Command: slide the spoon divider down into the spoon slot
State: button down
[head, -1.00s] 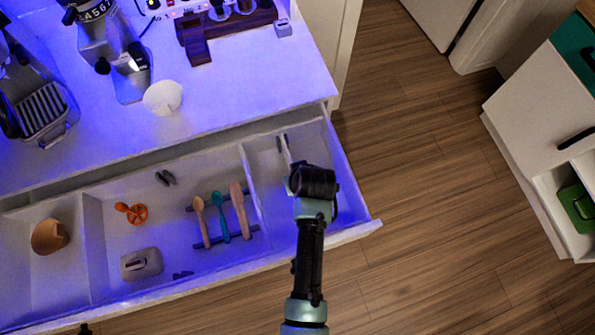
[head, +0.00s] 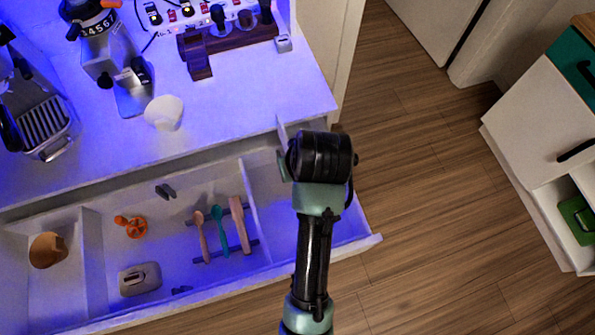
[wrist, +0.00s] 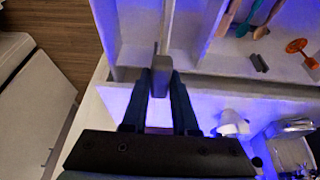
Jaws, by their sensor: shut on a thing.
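My gripper (wrist: 158,95) is shut on a thin, pale grey plate with a thicker grey end, which I take to be the spoon divider (wrist: 160,70). In the head view my gripper (head: 288,160) is above the right compartment of the open drawer, and part of the plate (head: 282,130) shows beyond it. The plate is clear of the spoons, held in the air. Three spoons, tan (head: 202,240), teal (head: 220,232) and pinkish (head: 239,228), lie across dark rails (head: 250,245) in the middle compartment. I cannot make out the slot itself; my wrist hides part of the right compartment.
The drawer (head: 355,243) has upright inner walls. An orange tool (head: 134,228), a grey box (head: 140,280) and a dark clip (head: 165,191) lie in it, and a brown cup (head: 48,250) at left. A white cup (head: 164,112) stands on the counter behind.

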notch_tip(320, 180, up, 2)
jog(key=shift+r, duration=0.25)
notch_tip(320, 180, up, 6)
jog(key=p, duration=0.7)
jog(key=shift+f, duration=0.15)
jog(key=shift+f, duration=0.1)
